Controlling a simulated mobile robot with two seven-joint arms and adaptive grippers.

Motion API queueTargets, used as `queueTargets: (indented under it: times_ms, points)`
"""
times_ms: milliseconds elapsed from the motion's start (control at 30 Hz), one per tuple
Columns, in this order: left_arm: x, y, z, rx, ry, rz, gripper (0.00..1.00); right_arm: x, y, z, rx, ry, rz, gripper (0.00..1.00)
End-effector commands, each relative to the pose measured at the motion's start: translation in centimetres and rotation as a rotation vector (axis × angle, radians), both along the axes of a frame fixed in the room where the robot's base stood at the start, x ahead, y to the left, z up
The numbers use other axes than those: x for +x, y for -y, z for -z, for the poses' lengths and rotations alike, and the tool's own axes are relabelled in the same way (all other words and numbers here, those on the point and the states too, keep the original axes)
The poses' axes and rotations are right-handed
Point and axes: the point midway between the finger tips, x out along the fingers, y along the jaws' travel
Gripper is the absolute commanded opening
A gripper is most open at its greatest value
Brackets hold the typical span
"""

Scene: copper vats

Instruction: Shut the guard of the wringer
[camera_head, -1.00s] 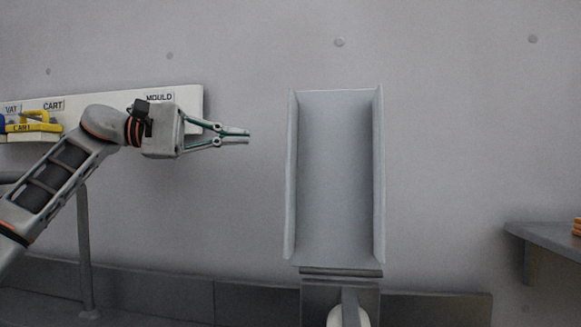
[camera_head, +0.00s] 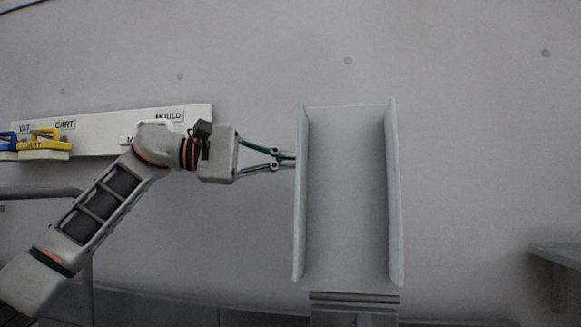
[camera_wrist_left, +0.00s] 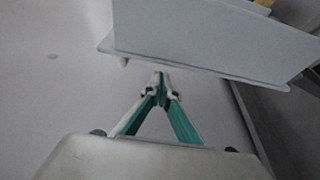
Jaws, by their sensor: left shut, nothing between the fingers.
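The guard (camera_head: 346,200) is a tall grey open-fronted trough with side walls, standing upright on a hinge-like strip at its bottom edge. The wringer body (camera_head: 355,310) shows only in part below it, cut off by the picture's bottom edge. My left gripper (camera_head: 288,160) is shut and empty, its fingertips at the left wall of the guard in the head view. In the left wrist view the gripper's fingertips (camera_wrist_left: 161,76) are just short of the guard's grey panel (camera_wrist_left: 210,38); I cannot tell whether they touch. My right gripper is not in view.
A white board (camera_head: 100,130) with labels and yellow and blue padlock-like pieces hangs on the wall at left. A grey shelf (camera_head: 560,255) juts in at right. A rail (camera_head: 40,194) stands at lower left. The wall around the guard is clear.

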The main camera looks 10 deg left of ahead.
Motion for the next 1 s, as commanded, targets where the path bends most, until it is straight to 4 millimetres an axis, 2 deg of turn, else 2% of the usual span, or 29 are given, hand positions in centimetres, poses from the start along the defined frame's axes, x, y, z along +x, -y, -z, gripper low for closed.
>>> queueTargets:
  times_ms: [200,733,867,1000]
  points:
    - [-0.9,0.0,0.0,0.0,-0.002,0.0,0.0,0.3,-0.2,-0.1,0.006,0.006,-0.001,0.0]
    - [-1.5,0.0,-0.1,0.001,0.015,0.0,0.0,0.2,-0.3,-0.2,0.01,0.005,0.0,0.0]
    - [-2.4,0.1,-0.3,0.002,0.057,0.001,0.0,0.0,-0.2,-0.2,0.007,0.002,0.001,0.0]
    - [-4.2,0.0,-0.6,0.002,0.132,0.002,0.0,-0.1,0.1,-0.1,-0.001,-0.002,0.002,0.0]
